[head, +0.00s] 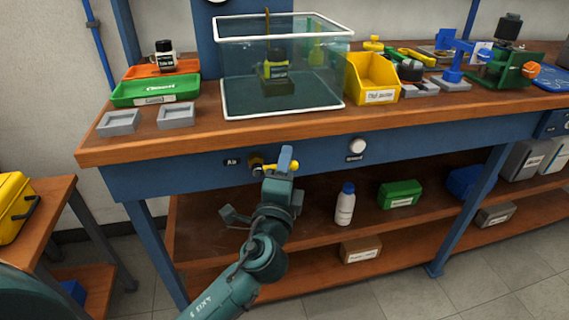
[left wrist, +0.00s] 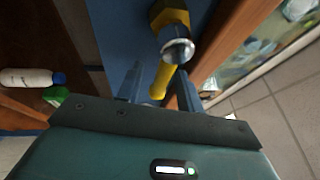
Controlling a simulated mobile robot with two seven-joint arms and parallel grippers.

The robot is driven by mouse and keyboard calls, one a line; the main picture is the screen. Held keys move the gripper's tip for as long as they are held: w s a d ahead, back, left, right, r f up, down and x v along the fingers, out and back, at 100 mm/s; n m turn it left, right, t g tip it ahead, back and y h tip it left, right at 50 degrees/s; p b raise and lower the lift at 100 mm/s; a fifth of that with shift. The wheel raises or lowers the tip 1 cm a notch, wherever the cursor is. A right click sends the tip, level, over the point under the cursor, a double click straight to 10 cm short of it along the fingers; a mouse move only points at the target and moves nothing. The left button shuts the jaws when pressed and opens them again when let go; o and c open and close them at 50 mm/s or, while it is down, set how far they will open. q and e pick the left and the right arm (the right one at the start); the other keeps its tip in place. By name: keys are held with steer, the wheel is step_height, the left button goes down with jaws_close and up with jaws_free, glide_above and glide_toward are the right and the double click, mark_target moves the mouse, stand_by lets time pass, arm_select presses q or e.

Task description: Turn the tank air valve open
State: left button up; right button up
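The tank air valve (head: 256,164) is a brass fitting on the blue front rail of the bench, beside a label reading "Air". Its yellow lever (head: 270,167) points right, partly hidden by my left gripper (head: 285,160). In the left wrist view the valve (left wrist: 174,30) has a silver end, and the lever (left wrist: 162,80) reaches down between the two fingers of my left gripper (left wrist: 160,88). The fingers are apart, with a gap visible beside the lever; I cannot tell whether either touches it. My right gripper is out of view.
A white knob (head: 357,146) sits on the rail to the right. The water tank (head: 235,90) stands on the bench above. On the shelf below are a white bottle (head: 345,206) and a green box (head: 400,194). The floor in front shows free room.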

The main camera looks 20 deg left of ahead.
arm_select(q)
steer(key=shift+c, duration=0.5)
jaws_close()
